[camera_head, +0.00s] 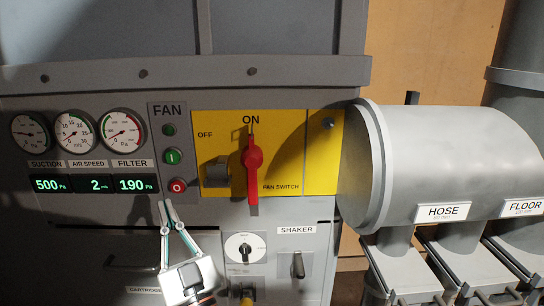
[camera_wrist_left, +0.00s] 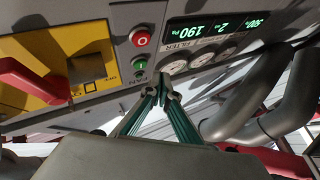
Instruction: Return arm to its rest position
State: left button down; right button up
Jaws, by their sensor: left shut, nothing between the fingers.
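My left gripper (camera_head: 166,208) is shut and empty. Its fingertips are just below the red stop button (camera_head: 177,187) of the FAN panel; whether they touch the cabinet face I cannot tell. In the left wrist view the closed fingertips (camera_wrist_left: 163,82) point at the cabinet, near the green button (camera_wrist_left: 139,63). The red fan switch handle (camera_head: 253,170) stands upright on a yellow plate (camera_head: 290,130), its upper end at ON. It also shows in the left wrist view (camera_wrist_left: 34,82). My right gripper is not in view.
Three gauges (camera_head: 75,130) and green digital readouts (camera_head: 93,184) are left of the FAN buttons. A SHAKER switch (camera_head: 298,265) and a round dial (camera_head: 245,248) sit to the lower right. A large grey cylinder (camera_head: 450,150) with HOSE and FLOOR labels juts out at right.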

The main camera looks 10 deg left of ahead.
pick_arm(q)
jog(key=d+f+m+t+h, duration=0.1)
jog(key=d+f+m+h, duration=0.55)
jog(key=f+h, duration=0.4)
jog(key=d+f+m+t+h, duration=0.1)
jog(key=d+f+m+h, duration=0.5)
jog(key=f+m+h, duration=0.35)
jog(key=s+a+f+n+g, duration=0.1)
jog(key=s+f+g, duration=0.2)
jog(key=f, duration=0.6)
jog(key=s+a+f+n+g, duration=0.1)
jog(key=s+f+g, duration=0.2)
jog(key=s+f, duration=0.3)
jog(key=s+a+f+g, duration=0.1)
jog(key=s+f+g, duration=0.2)
jog(key=f, duration=1)
jog(key=shift+s+a+f+n+g, duration=0.3)
jog(key=shift+s+a+f+n, duration=0.1)
jog(key=shift+s, duration=0.6)
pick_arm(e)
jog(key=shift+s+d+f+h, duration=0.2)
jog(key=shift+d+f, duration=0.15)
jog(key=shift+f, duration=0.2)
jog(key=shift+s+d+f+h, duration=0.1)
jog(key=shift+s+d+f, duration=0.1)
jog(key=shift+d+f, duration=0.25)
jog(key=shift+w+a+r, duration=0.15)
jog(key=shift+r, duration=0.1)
